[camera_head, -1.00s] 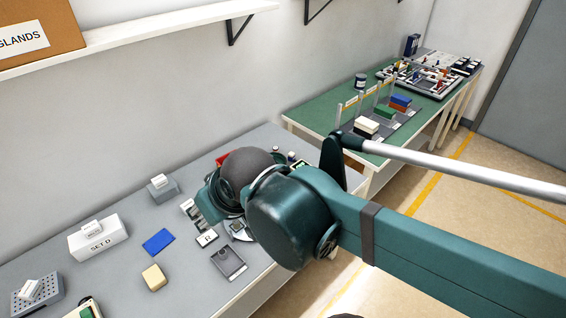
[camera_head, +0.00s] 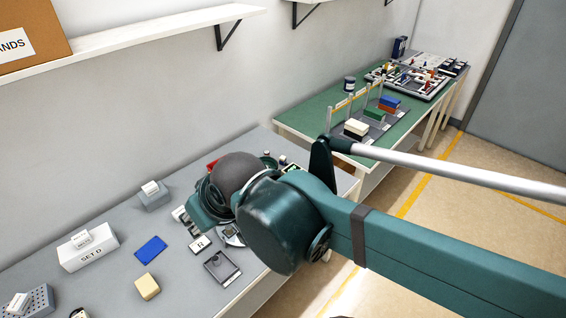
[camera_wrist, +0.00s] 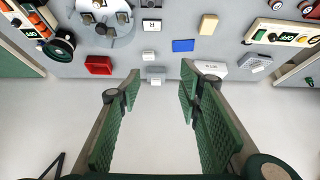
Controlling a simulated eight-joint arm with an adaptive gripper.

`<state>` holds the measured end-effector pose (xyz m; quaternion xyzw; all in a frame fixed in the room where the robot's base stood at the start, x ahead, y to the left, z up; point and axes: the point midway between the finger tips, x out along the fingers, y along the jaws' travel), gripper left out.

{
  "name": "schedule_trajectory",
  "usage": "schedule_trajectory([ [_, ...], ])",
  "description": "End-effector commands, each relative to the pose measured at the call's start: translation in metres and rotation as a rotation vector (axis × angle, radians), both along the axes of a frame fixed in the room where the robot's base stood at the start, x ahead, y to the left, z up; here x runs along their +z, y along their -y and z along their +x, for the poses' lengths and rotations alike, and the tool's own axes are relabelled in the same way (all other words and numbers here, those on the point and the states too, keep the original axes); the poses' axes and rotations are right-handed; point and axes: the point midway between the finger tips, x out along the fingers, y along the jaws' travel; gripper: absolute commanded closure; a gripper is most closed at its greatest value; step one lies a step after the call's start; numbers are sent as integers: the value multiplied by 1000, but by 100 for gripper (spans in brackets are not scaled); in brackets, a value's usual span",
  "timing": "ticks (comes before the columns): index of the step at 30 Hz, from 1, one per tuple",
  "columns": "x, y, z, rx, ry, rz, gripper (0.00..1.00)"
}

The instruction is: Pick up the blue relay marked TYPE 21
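No TYPE 21 marking is readable in either view. A flat blue piece (camera_head: 151,249) lies on the grey bench, and it also shows in the wrist view (camera_wrist: 183,45). A blue block (camera_head: 390,102) sits in the row of coloured blocks on the far green bench. I cannot tell which of these, if either, is the relay. My gripper (camera_wrist: 160,90) is open and empty, its green ribbed fingers wide apart. In the wrist view the flat blue piece shows beyond the fingertips, apart from them. In the head view my wrist partly hides the gripper and the bench behind it.
A white SET D box (camera_head: 88,250), a cream block (camera_head: 147,287), an R tile (camera_head: 199,243) and a grey tray (camera_head: 222,267) lie on the grey bench. A red item (camera_wrist: 98,65) and a round fixture (camera_wrist: 105,22) are left in the wrist view. A shelf (camera_head: 130,38) overhangs the bench.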

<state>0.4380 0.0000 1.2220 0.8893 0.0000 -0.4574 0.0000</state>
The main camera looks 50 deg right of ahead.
Motion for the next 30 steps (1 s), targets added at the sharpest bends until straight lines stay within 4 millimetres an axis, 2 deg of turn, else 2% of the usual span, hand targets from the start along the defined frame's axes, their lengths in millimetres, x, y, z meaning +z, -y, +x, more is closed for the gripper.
schedule_trajectory([
  [8,0,1,2,0,-1,0,65],
  [14,1,7,14,1,-9,1,65],
  [30,-1,53,84,16,-47,9,65],
])
